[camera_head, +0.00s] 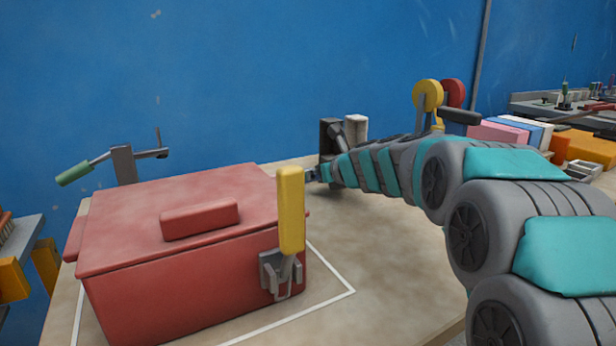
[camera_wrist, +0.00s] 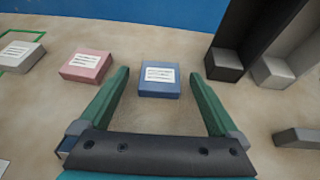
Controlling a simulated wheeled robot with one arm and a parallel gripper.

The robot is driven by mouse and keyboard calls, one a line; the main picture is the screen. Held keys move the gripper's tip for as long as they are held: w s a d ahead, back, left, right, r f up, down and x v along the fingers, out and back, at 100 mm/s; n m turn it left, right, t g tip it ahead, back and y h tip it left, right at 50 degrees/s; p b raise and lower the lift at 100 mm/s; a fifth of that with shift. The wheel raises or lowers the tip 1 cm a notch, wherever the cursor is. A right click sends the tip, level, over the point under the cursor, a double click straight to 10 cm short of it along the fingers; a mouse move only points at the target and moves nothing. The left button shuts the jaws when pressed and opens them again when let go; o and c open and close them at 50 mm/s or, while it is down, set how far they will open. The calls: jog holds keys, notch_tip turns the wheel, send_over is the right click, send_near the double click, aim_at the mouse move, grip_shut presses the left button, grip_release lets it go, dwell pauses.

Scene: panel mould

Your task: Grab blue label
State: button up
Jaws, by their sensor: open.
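The blue label (camera_wrist: 158,90) is a small blue block with a white, line-marked face on top. In the wrist view it lies flat on the table just ahead, between the tips of my gripper's two green fingers. My gripper (camera_wrist: 160,76) is open and empty, with a finger to each side of the block and gaps showing on both sides. I cannot tell how high the fingertips are above the table. In the head view the blue label does not show, and my gripper end is mostly hidden behind the red box's yellow handle.
A pink label block (camera_wrist: 87,65) and a whitish one (camera_wrist: 20,55) lie to the left. Dark (camera_wrist: 224,64) and grey (camera_wrist: 272,72) uprights stand to the right. The red box (camera_head: 180,290) with a yellow handle (camera_head: 291,210) stands left of my arm.

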jog(key=shift+c, duration=0.3)
jog(key=c, duration=1.4)
jog(key=shift+r, duration=0.15)
